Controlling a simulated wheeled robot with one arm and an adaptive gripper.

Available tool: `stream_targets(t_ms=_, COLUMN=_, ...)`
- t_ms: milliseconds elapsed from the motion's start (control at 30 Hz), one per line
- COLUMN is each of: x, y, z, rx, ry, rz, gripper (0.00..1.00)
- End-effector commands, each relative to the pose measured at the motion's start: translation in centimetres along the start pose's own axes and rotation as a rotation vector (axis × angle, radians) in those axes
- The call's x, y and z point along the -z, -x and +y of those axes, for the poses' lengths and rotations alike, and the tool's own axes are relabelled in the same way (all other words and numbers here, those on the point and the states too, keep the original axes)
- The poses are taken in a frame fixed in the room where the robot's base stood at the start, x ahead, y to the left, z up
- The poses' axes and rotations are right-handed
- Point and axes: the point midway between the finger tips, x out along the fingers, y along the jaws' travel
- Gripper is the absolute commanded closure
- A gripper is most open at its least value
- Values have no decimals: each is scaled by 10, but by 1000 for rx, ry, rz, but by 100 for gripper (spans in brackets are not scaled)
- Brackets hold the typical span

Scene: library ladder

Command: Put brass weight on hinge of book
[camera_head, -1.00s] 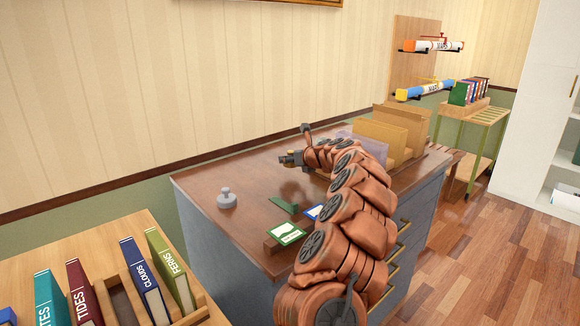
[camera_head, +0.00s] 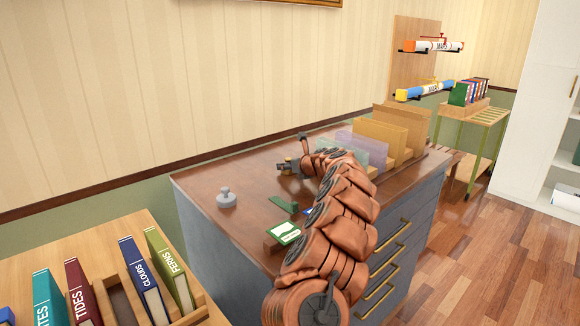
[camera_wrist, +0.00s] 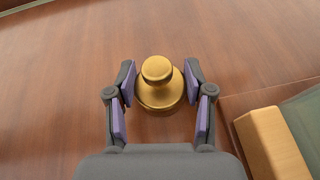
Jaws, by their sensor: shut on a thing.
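The brass weight (camera_wrist: 158,92), a round base with a knob on top, is between the fingers of my gripper (camera_wrist: 160,84) in the wrist view. The purple pads are closed on its sides. In the head view my gripper (camera_head: 284,167) is low over the far part of the brown desk top (camera_head: 240,177); the weight is mostly hidden there. I cannot tell whether its base touches the wood. A dark green flat piece (camera_head: 282,204) lies on the desk nearer the front; I cannot tell whether it is a book, and no hinge is clear.
A grey knobbed weight (camera_head: 226,198) stands on the desk at left. A green card on a block (camera_head: 284,232) is near the front edge. Upright dividers (camera_head: 383,138) stand behind my arm, and a wooden-edged item (camera_wrist: 268,140) is close at right of my gripper.

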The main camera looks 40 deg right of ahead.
Motion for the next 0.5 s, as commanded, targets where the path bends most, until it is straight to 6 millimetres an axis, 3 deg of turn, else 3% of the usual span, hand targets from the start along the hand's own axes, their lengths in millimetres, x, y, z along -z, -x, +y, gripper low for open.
stream_targets(t_ms=133, x=2, y=-1, z=0, rx=0, ry=-1, rz=-1, gripper=100)
stream_targets(t_ms=167, x=2, y=-1, z=0, rx=1, ry=0, rz=0, gripper=46)
stream_targets(t_ms=367, x=2, y=-1, z=0, rx=1, ry=0, rz=0, gripper=25)
stream_targets(t_ms=500, x=2, y=-1, z=-1, rx=1, ry=0, rz=0, gripper=23)
